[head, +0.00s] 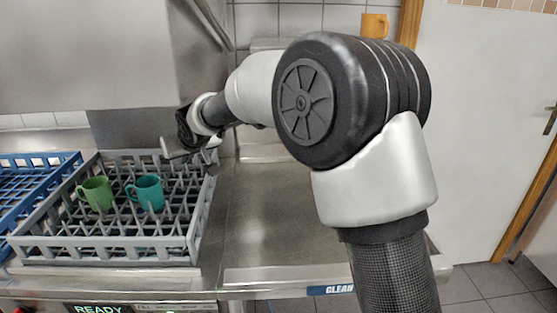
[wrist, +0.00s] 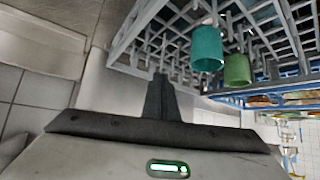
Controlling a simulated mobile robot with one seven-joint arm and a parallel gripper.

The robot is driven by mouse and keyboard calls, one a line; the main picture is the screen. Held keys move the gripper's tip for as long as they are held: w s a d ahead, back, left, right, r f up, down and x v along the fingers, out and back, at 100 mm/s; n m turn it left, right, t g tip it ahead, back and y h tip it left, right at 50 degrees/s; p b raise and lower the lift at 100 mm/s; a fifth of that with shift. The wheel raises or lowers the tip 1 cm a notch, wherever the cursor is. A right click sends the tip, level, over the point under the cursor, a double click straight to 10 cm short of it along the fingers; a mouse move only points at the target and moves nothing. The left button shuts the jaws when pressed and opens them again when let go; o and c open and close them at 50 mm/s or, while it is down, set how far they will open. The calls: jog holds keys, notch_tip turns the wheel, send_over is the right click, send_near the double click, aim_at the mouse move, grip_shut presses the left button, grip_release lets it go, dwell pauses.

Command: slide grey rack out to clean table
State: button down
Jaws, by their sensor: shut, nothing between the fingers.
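The grey rack (head: 110,252) stands under the raised hood at the left, on the metal counter. A green mug (head: 95,194) and a teal mug (head: 146,193) stand in it. The clean table (head: 265,215) is the bare steel surface to its right. My gripper (head: 182,153) is at the rack's far right corner, fingers shut with nothing between them. In the wrist view the shut fingers (wrist: 160,90) point at the rack's edge (wrist: 140,30), with the teal mug (wrist: 207,48) and green mug (wrist: 237,70) beyond. Whether the fingers touch the rack, I cannot tell.
A blue rack (head: 38,166) stands just left of the grey one. The metal hood (head: 85,55) hangs above. A display (head: 97,309) reads READY. The clean table's visible top is free. A white door (head: 480,130) is at the right.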

jog(key=shift+s, duration=0.1)
notch_tip(320, 180, down, 12)
jog(key=b, duration=0.8)
jog(key=shift+f+b, duration=0.15)
jog(key=shift+b, duration=0.2)
jog(key=d+p, duration=0.9)
jog(key=d, duration=0.3)
jog(key=d+p, duration=0.9)
jog(key=d, duration=0.4)
jog(key=d+p, duration=1)
jog(key=d, duration=0.2)
jog(key=shift+d+r, duration=0.15)
jog(key=shift+r, duration=0.2)
jog(key=d, duration=1.7)
jog(key=shift+d+f, duration=0.15)
jog(key=shift+a, duration=0.9)
notch_tip(320, 180, up, 8)
